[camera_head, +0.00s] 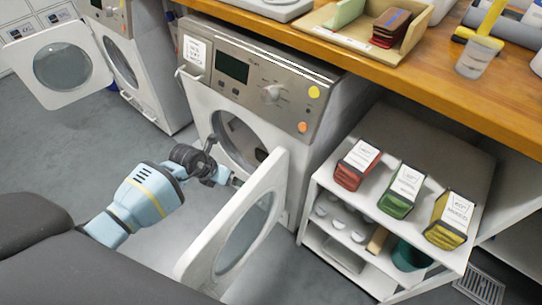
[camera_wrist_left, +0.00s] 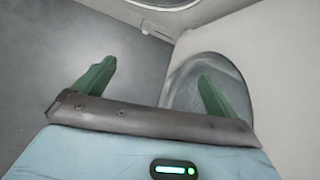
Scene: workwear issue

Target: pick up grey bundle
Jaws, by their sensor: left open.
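I cannot make out a grey bundle in either view. A washing machine (camera_head: 290,115) stands in the middle of the head view with its round door (camera_head: 245,235) swung open and its opening (camera_head: 238,138) partly hidden by my arm. My left gripper (camera_head: 236,182) is between the opening and the open door, mostly hidden there. In the left wrist view its green fingers (camera_wrist_left: 157,88) are spread apart with nothing between them. The door's glass (camera_wrist_left: 200,80) shows behind the right finger. My right gripper is not in view.
Red (camera_head: 357,166), green (camera_head: 401,190) and yellow (camera_head: 451,220) labelled bundles lie on a white shelf unit (camera_head: 440,150) at right. A wooden counter (camera_head: 450,100) runs above, holding a tray (camera_head: 335,42). Another machine (camera_head: 155,75) with an open door stands at left. Grey floor (camera_head: 50,150) is clear at left.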

